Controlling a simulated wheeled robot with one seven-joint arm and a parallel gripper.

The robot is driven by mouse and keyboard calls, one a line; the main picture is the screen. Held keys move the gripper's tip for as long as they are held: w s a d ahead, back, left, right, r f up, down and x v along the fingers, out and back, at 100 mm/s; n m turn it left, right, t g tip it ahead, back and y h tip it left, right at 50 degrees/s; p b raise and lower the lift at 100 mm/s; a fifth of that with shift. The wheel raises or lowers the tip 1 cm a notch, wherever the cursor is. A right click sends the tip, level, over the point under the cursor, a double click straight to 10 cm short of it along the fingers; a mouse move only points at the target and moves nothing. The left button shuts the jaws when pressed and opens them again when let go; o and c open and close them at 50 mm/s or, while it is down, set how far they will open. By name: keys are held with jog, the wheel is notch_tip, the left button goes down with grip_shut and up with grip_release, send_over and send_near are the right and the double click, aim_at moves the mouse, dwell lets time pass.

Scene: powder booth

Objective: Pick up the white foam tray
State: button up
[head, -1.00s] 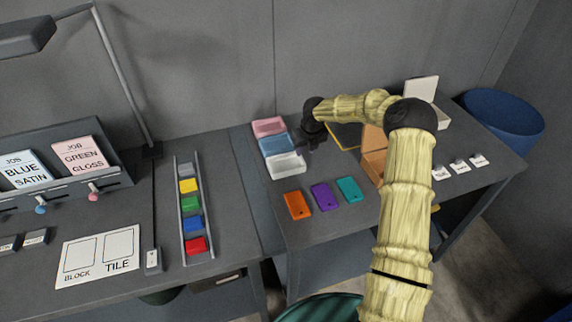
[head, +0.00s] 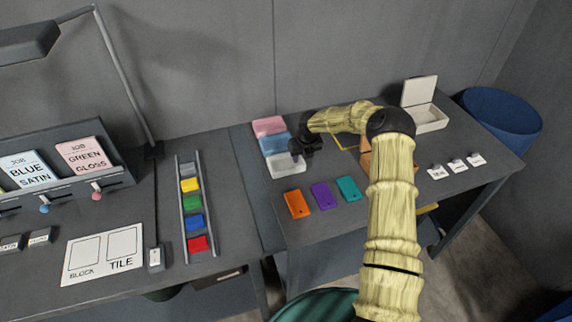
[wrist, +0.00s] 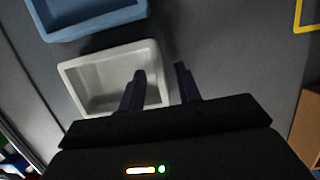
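The white foam tray (head: 284,166) is a shallow, empty, open tray on the right-hand bench, nearest in a row of three trays. In the wrist view the white foam tray (wrist: 84,84) lies just beyond my fingers, to the left. My gripper (head: 298,150) is at the tray's right end in the head view. The left finger overlaps the tray's right wall in the picture, and the right finger is over bare bench. I cannot tell whether the finger touches the tray.
A blue tray (head: 274,144) and a pink tray (head: 268,126) lie behind the white one. Orange (head: 297,203), purple (head: 324,195) and teal (head: 347,188) tiles lie in front. A brown box (head: 370,165) and a white lidded box (head: 430,118) stand to the right.

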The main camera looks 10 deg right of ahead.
jog(key=shift+c, duration=0.4)
grip_shut()
notch_tip(320, 180, up, 10)
jog(key=b, duration=0.2)
dwell(0.3)
dwell(0.3)
